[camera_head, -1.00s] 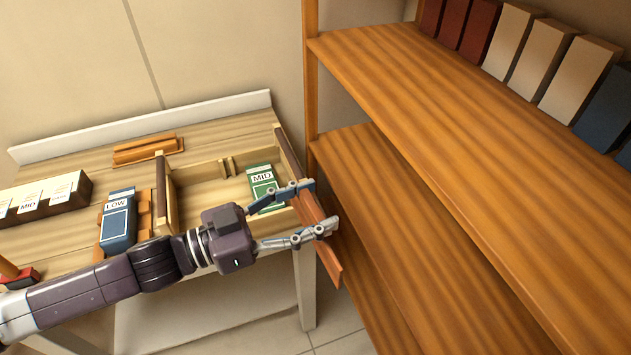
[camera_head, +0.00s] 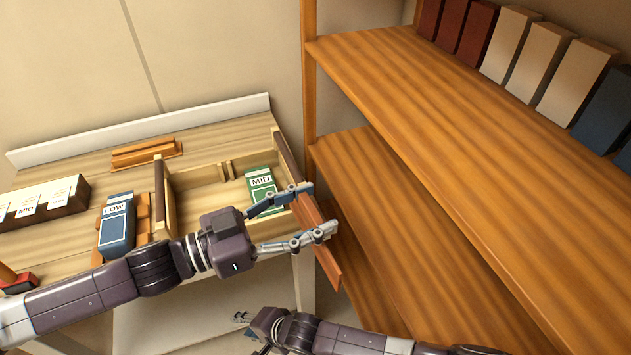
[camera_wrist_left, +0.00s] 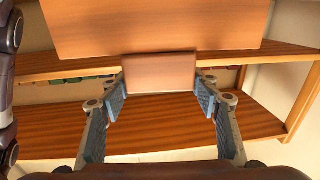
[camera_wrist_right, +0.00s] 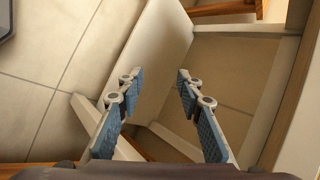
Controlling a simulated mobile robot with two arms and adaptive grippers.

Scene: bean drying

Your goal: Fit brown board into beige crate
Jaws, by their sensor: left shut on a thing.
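The brown board (camera_head: 328,265) is a flat reddish-brown panel, held tilted in the air off the table's right edge, to the right of the beige crate. My left gripper (camera_head: 316,210) is shut on it. In the left wrist view, a block-like part of the brown board (camera_wrist_left: 160,73) is between the fingers, with its wide panel beyond. My right gripper (camera_wrist_right: 157,80) is open and empty, low in front of the table.
A wooden shelf rack (camera_head: 430,110) stands close on the right, with red, cream and blue boxes on top. A blue LOW packet (camera_head: 117,225), a brown box of white cards (camera_head: 50,202) and wooden slats (camera_head: 146,150) are left of or behind the crate.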

